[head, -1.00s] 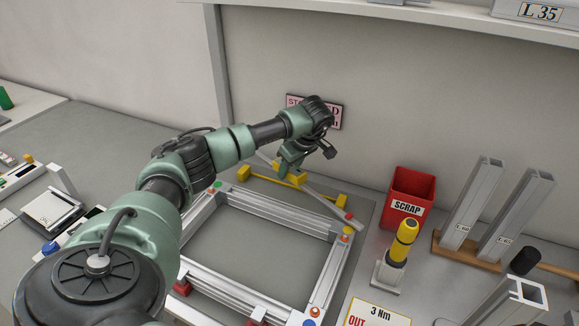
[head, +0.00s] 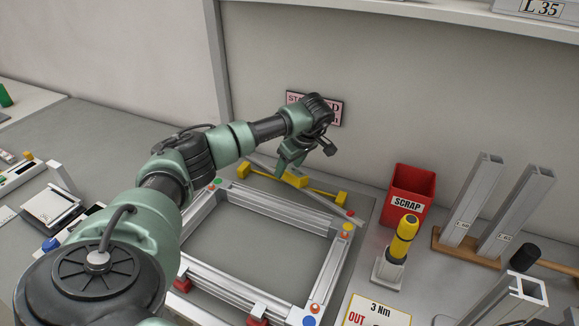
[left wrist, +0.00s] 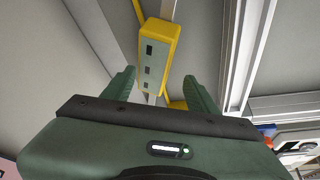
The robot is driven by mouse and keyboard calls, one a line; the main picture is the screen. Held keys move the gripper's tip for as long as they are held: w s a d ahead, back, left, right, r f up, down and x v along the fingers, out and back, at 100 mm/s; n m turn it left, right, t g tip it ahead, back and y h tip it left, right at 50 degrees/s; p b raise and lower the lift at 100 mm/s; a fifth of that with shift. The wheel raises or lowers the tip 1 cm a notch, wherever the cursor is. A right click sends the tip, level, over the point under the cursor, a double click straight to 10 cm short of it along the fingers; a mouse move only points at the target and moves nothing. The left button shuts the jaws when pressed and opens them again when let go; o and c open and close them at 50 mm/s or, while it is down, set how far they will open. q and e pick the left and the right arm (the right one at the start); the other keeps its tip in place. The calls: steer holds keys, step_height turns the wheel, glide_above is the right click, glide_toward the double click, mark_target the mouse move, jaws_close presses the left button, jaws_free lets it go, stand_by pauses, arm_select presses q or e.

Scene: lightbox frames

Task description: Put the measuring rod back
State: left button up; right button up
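The measuring rod (head: 325,201), a thin grey bar with a yellow block (head: 295,179) on it, lies behind the aluminium frame. It lies across or beside a yellow rest (head: 341,198); contact is hard to tell. My left gripper (head: 288,163) is just above the block. In the left wrist view, its two green fingers (left wrist: 160,88) are apart, and the yellow block (left wrist: 158,52) shows beyond the fingertips with nothing held. Part of the rod is hidden behind the gripper in the head view. My right gripper is not in view.
The aluminium frame (head: 332,278) fills the bench in front. To the right stand a red scrap bin (head: 408,186), a yellow-and-black tool (head: 403,240) in a holder and upright profiles (head: 475,205) on a wooden base. A wall is close behind.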

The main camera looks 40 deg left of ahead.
arm_select(q)
steer(key=b+v, duration=0.2)
steer(key=v, duration=1)
steer(key=shift+r+b, duration=0.25)
steer(key=shift+b, duration=0.15)
